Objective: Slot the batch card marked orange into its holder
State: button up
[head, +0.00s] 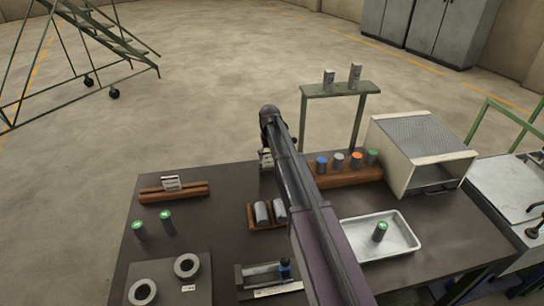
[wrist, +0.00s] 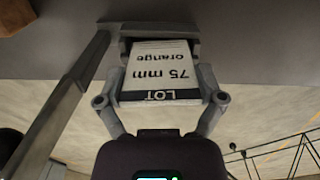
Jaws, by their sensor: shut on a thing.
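My gripper (wrist: 160,88) is shut on the white batch card (wrist: 160,68), which reads "LOT", "75 mm" and "orange" upside down in the wrist view. In the head view my gripper (head: 266,158) is near the table's back edge, partly hidden by my arm; I cannot clearly make out the card there. A brown grooved wooden bar (head: 193,191) lies at the table's back left, left of my gripper. Another pale card (head: 172,183) stands in it; its print is too small to read. I cannot tell which holder is for the orange card.
A wooden rack (head: 347,178) holds blue, grey, orange and green-topped billets. Two grey billets lie in a wooden cradle (head: 251,215). Two green-topped billets (head: 167,221) stand at left. A white tray (head: 407,247) holds another. A furnace box (head: 402,175) stands at right.

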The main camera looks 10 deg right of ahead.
jog(key=shift+f+b, duration=0.75)
dwell(0.4)
jog(key=o, duration=0.5)
jog(key=shift+o, duration=0.2)
dwell(0.3)
jog(key=shift+m, duration=0.5)
jog(key=s, duration=2)
jog(key=s+d, duration=0.1)
jog(key=s, duration=0.9)
jog(key=shift+s, duration=0.1)
jog(key=shift+a, duration=0.1)
